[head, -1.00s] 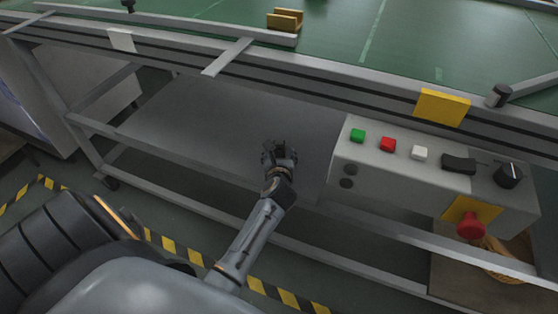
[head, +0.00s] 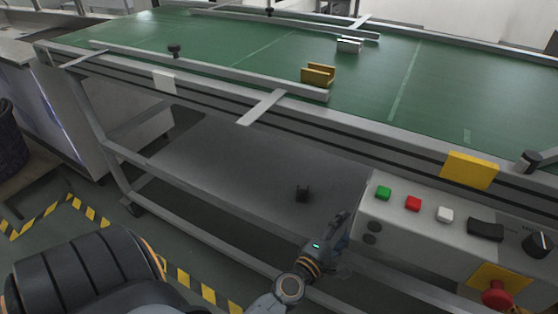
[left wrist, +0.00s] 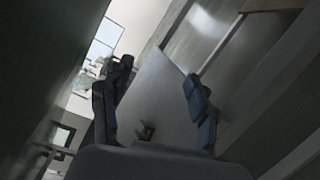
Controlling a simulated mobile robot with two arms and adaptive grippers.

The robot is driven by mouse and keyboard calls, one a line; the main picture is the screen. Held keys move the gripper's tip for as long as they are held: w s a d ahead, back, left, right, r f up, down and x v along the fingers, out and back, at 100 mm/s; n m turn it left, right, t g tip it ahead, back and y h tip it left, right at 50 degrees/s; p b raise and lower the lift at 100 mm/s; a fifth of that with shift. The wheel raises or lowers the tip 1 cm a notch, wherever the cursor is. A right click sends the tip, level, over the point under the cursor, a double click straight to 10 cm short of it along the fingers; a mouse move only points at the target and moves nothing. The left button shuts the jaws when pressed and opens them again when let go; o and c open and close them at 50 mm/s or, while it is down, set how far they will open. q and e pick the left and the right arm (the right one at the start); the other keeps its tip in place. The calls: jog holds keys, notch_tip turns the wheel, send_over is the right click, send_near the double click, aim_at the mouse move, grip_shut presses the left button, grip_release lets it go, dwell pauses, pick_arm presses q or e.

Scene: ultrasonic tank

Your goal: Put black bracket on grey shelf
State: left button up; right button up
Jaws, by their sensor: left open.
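The gripper and the bracket are apart. My right gripper is not in view.
The control box (head: 400,225) with buttons and a red knob hangs close to the right of my left gripper. Above the shelf runs the green conveyor (head: 230,42), carrying a yellow bracket (head: 318,75) and a whitish bracket (head: 349,45). Left of the black bracket the shelf is clear.

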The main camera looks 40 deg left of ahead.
pick_arm(q)
jog(key=s+d+f+m+g+h, duration=0.3)
jog(key=s+d+f+m, duration=0.1)
jog(key=f+m, duration=0.3)
jog(key=s+d+f+m+g+h, duration=0.2)
jog(key=s+d+f+m+g, duration=0.2)
jog(key=f+m, duration=0.3)
jog(key=s+a+f+m+g+y, duration=0.2)
jog(key=s+a+f+m+g, duration=0.1)
jog(key=s+f, duration=0.3)
jog(key=s+a+f+m+g+y, duration=0.2)
jog(key=s+a+f+m+g, duration=0.2)
jog(key=s, duration=0.7)
notch_tip(320, 180, down, 3)
jog(key=m+g, duration=0.1)
jog(key=m, duration=0.1)
jog(key=shift+a+m+y, duration=0.3)
jog(key=shift+y, duration=0.1)
